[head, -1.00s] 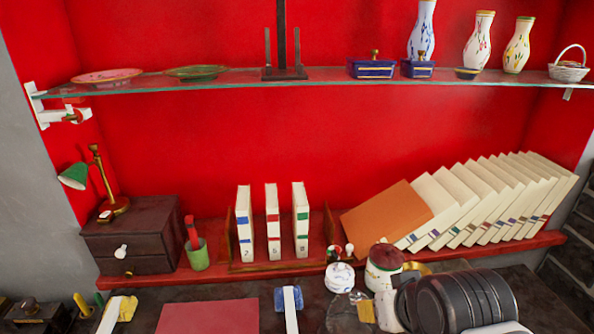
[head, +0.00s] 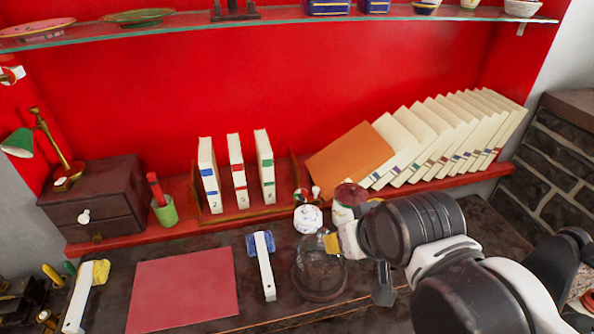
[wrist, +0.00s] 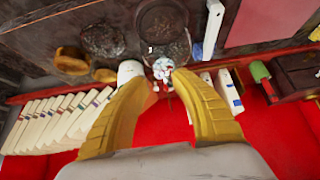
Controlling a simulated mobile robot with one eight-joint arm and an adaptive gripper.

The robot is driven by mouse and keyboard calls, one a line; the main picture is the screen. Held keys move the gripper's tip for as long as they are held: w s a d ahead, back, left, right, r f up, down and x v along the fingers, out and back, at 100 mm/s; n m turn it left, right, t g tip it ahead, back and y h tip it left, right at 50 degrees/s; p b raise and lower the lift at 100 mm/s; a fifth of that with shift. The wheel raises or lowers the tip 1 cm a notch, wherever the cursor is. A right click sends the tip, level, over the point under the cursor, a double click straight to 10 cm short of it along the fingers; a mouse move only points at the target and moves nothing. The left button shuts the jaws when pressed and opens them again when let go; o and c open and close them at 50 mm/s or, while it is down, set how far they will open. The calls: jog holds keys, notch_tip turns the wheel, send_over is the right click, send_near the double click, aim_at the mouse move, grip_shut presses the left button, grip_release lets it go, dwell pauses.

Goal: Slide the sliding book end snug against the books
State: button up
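A wooden book rack (head: 245,211) stands on the red shelf, with an upright end panel at each side. Its right end panel (head: 294,178) stands apart from the books, with a gap between. The left panel (head: 193,186) is close to book 2 (head: 208,175). Book 5 (head: 238,172) and book 8 (head: 265,167) stand upright with small gaps between. Which panel slides, I cannot tell. My gripper (head: 332,243) is in front of the shelf, right of and nearer than the rack. In the wrist view my gripper (wrist: 164,82) has its yellow fingers apart, with nothing visibly held.
A white lidded pot (head: 308,218) and a red-lidded jar (head: 349,198) stand near my gripper. An orange book (head: 350,160) leans beside several slanted cream books (head: 430,140). A green cup (head: 165,211) and a dark drawer box (head: 95,205) are left. A glass shelf (head: 260,22) hangs above.

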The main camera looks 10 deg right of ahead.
dwell(0.3)
jog(key=o, duration=0.3)
jog(key=w+d+r+m+g+h+p, duration=0.1)
jog(key=w+r+m+g+p, duration=0.2)
jog(key=w, duration=1.1)
jog(key=m+g+h+p, duration=0.1)
jog(key=m+h+p, duration=0.1)
jog(key=m, duration=0.4)
send_near(316, 188)
jog(key=b+x, duration=0.3)
jog(key=x, duration=0.6)
jog(key=shift+f+b, duration=0.3)
jog(key=shift+b, duration=0.1)
grip_shut()
